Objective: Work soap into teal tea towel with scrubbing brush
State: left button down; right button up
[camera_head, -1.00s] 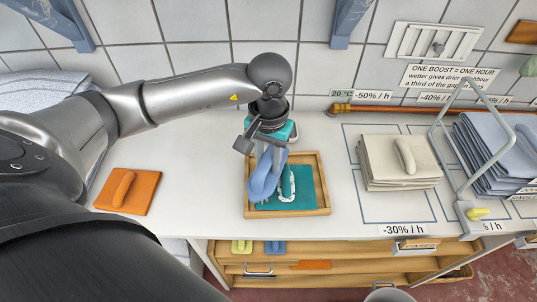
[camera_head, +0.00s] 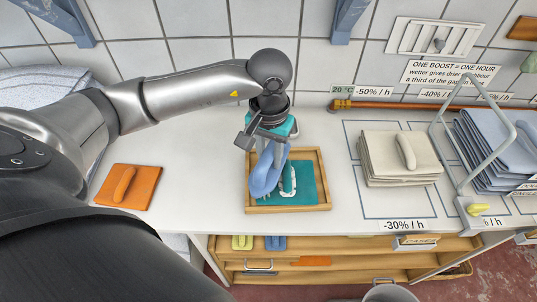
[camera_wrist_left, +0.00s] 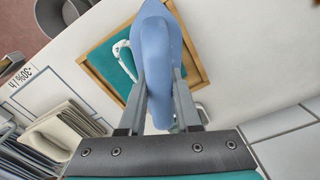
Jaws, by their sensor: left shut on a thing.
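The teal tea towel (camera_head: 305,180) lies flat in a shallow wooden tray (camera_head: 322,170) on the white worktop. A white curved streak, seemingly soap (camera_head: 289,180), lies on it. My left gripper (camera_head: 271,158) is shut on a blue scrubbing brush (camera_head: 264,180) over the left part of the tray. In the left wrist view the brush (camera_wrist_left: 156,55) sits between the two grey fingers, with the towel (camera_wrist_left: 122,57) and white streak beside it. The brush's underside is hidden, so I cannot tell whether it touches the towel. My right gripper is not in view.
Wooden shelves (camera_head: 340,262) lie below the worktop.

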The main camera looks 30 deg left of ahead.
pick_arm(q)
jog(key=shift+s+f+b, duration=0.35)
jog(key=shift+f, duration=0.25)
dwell(0.9)
dwell(0.4)
jog(key=shift+w+r+p, duration=0.25)
jog(key=shift+r+p, duration=0.4)
jog(key=shift+r, duration=0.45)
jog(key=shift+r+p, duration=1.2)
jog(key=shift+r, duration=1.4)
